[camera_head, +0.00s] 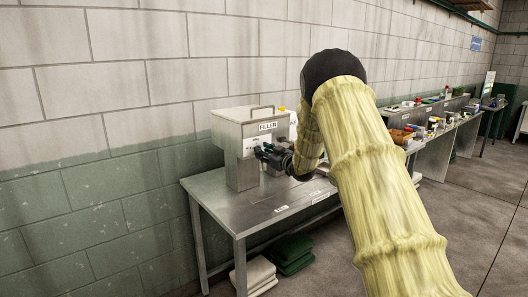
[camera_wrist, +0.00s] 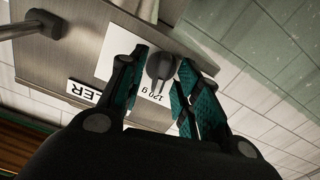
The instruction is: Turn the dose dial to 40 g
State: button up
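The filler machine (camera_head: 226,131) is a grey metal box with a handle on top and a FILLER label (camera_head: 268,126), standing on a steel table. In the wrist view its dose dial (camera_wrist: 161,66) is a dark round knob on a white plate (camera_wrist: 113,62). A "120 g" mark shows upside down on the plate below the knob; other marks are hidden or unreadable. My gripper (camera_wrist: 163,60) is open, its teal-padded fingers on either side of the dial. I cannot tell if they touch it. In the head view my gripper (camera_head: 268,153) is at the machine's front and hides the dial.
The steel table (camera_head: 215,191) has bare top left and in front of the machine. A block wall (camera_head: 100,130) is close behind. More benches with small items (camera_head: 425,125) extend to the right.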

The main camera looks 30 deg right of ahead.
grip_shut()
jog(key=shift+f+n+b, duration=0.1)
jog(key=shift+n+b, duration=0.2)
jog(key=shift+b, duration=0.15)
jog(key=shift+a+f+n+b, duration=0.1)
jog(key=shift+n+b, duration=5.5)
jog(key=shift+b, duration=0.45)
